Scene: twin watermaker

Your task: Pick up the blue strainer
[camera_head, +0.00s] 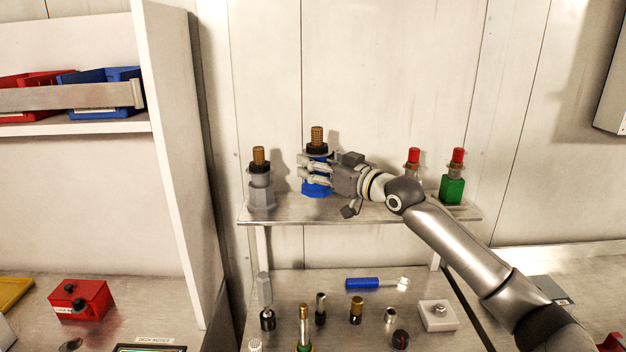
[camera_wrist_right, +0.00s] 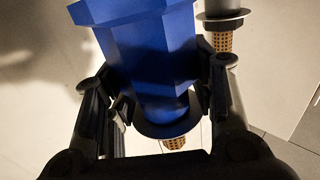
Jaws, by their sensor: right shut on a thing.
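The blue strainer (camera_head: 317,190) is at the upper metal shelf (camera_head: 370,211), upright, with a black collar and a brown perforated top. My right gripper (camera_head: 306,170) reaches in from the right and is shut on it just below the collar, hiding part of its middle. I cannot tell whether its base touches the shelf. In the right wrist view the blue strainer (camera_wrist_right: 155,55) fills the space between the two fingers (camera_wrist_right: 160,105), its collar and perforated end pointing down in the picture. My left gripper is not in view.
A grey strainer (camera_head: 261,190) stands left of the blue one. Right of my gripper are a red-topped grey item (camera_head: 413,160) and a red-topped green one (camera_head: 452,189). Below are small fittings and a blue-handled tool (camera_head: 362,284). A tall white panel (camera_head: 180,130) rises at left.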

